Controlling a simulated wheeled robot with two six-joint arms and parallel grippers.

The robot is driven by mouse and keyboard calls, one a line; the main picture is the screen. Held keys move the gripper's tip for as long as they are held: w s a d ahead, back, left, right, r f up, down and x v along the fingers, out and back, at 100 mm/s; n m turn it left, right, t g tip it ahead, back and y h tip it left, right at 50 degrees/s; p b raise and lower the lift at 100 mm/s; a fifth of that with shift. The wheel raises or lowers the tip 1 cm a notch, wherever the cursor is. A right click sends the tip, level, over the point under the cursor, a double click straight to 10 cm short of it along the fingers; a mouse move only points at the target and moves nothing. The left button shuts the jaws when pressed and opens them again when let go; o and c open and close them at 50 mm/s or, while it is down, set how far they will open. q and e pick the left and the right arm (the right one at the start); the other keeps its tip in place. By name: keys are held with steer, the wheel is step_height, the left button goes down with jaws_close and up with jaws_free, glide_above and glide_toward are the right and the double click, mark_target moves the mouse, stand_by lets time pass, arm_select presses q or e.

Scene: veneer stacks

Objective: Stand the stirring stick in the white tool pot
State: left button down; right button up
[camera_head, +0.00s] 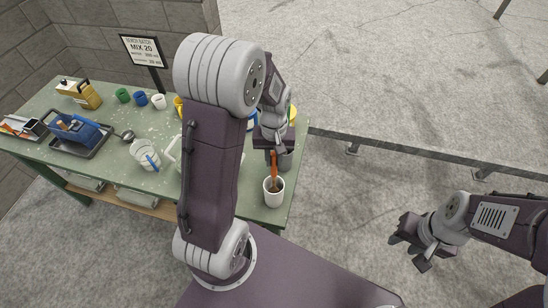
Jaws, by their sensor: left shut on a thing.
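The stirring stick (275,171) is a thin orange-brown stick. My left gripper (275,153) is shut on its upper part and holds it roughly upright. The white tool pot (273,200) stands near the table's right front corner, directly below the gripper. The stick's lower end shows within the pot's mouth; I cannot tell whether it touches the bottom. My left arm hides part of the table's middle. My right gripper (409,254) is open and empty, away from the table over the floor.
A sign (143,50) stands at the back.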

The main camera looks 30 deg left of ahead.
arm_select(q)
steer(key=shift+a+f, duration=0.1)
steer(key=c, duration=1.2)
jaws_free()
steer(key=shift+o, duration=1)
step_height(320, 180, up, 12)
steer(key=p, duration=1.1)
steer(key=shift+r, duration=0.2)
steer(key=shift+f, duration=0.15)
